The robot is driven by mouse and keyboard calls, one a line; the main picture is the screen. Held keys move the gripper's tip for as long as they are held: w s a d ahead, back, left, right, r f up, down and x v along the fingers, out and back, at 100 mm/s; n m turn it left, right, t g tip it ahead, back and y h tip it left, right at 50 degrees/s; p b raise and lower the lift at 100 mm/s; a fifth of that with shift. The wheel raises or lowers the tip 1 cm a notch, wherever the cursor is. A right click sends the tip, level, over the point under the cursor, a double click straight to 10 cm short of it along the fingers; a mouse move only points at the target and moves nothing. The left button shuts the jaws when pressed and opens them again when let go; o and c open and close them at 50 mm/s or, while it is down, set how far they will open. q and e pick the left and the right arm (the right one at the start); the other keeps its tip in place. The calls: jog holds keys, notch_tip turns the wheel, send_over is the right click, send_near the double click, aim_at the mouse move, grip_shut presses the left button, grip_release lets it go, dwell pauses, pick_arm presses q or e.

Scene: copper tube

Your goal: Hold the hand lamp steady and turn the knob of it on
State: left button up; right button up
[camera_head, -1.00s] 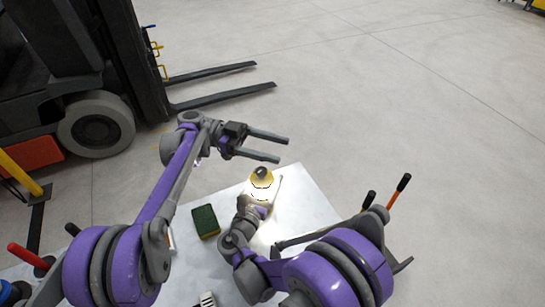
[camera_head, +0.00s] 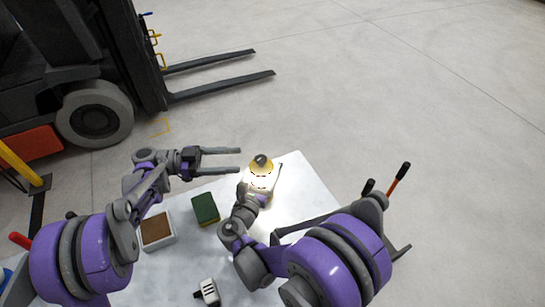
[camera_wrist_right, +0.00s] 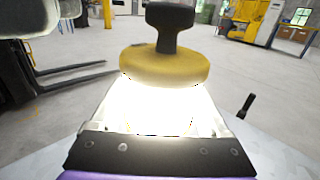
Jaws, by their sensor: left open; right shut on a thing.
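The hand lamp (camera_head: 261,172) has a yellow top with a dark knob (camera_head: 260,158) and a brightly glowing body. It stands near the far end of the white table. My right gripper (camera_head: 257,190) is shut on the lamp's body. In the right wrist view the lamp (camera_wrist_right: 165,66) is upright, its dark knob (camera_wrist_right: 170,25) above the yellow top, and the glow washes out the fingers. My left gripper (camera_head: 240,160) is open and empty, to the left of the lamp's top, its fingers pointing right towards it and apart from the knob.
On the white table (camera_head: 185,262) lie a green sponge (camera_head: 205,209), a tray with brown contents (camera_head: 157,230) and a small white-and-black item (camera_head: 208,291). A forklift (camera_head: 95,100) stands at the back left. Levers (camera_head: 398,182) rise on the right.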

aim_at(261, 161)
pick_arm(q)
jog(key=d, duration=1.1)
jog(key=shift+s+d, duration=0.1)
jog(key=shift+d, duration=0.2)
grip_shut()
